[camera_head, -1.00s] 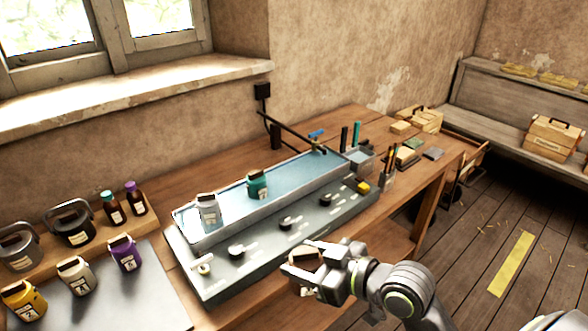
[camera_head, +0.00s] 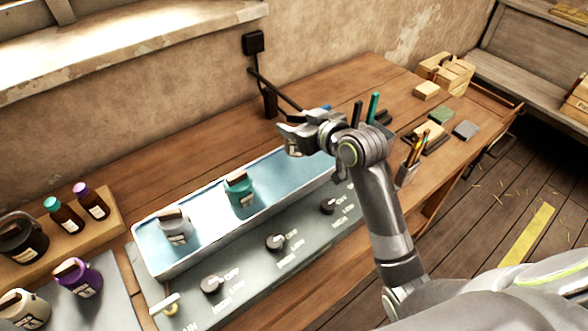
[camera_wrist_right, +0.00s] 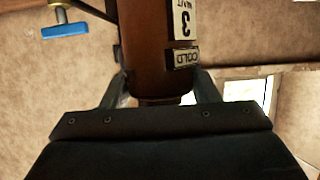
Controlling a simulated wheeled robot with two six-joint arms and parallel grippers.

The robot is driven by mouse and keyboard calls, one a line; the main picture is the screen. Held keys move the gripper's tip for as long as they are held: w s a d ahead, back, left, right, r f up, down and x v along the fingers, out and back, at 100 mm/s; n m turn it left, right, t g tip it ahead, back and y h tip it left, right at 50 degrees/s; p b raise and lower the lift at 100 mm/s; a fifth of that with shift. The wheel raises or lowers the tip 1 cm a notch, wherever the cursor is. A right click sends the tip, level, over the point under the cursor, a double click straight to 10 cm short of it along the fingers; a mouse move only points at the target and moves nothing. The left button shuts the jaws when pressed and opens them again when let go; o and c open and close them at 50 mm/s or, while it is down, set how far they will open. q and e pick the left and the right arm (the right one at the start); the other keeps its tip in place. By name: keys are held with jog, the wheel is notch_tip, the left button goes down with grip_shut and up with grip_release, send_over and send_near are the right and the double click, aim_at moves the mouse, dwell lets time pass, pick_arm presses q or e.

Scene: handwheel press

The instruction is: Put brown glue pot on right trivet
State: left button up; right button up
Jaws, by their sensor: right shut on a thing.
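My right gripper (camera_head: 288,138) is shut on the brown glue pot (camera_wrist_right: 152,50), whose label reads 3 and COLD in the right wrist view. It holds the pot in the air over the right part of the long blue water bath (camera_head: 158,268). In the head view the pot is mostly hidden by my gripper. A grey-white pot (camera_head: 175,230) and a teal pot (camera_head: 240,192) stand in the bath, left of my gripper. The right trivet cannot be made out; my arm covers the bath's right end. My left gripper is not in view.
A control panel with a knob (camera_head: 276,242) and other dials runs along the bath's front. A tap with a blue handle (camera_wrist_right: 65,30) is near the gripper. A purple pot (camera_head: 78,277) and bottles stand left.

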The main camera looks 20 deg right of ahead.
jog(key=shift+w+a+r, duration=0.25)
jog(key=shift+a, duration=0.1)
notch_tip(320, 180, down, 3)
jog(key=shift+w, duration=0.15)
notch_tip(320, 180, down, 6)
jog(key=shift+w+f+p, duration=0.1)
jog(key=shift+f+p, duration=0.05)
jog(key=shift+p, duration=0.4)
jog(key=shift+d+f, duration=0.1)
jog(key=shift+f, duration=0.2)
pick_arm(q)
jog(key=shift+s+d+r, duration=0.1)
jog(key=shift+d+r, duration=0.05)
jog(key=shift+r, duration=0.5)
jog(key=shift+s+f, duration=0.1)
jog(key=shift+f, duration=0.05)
pick_arm(e)
jog(key=shift+f, duration=0.1)
jog(key=o, duration=1.6)
jog(key=shift+f, duration=0.1)
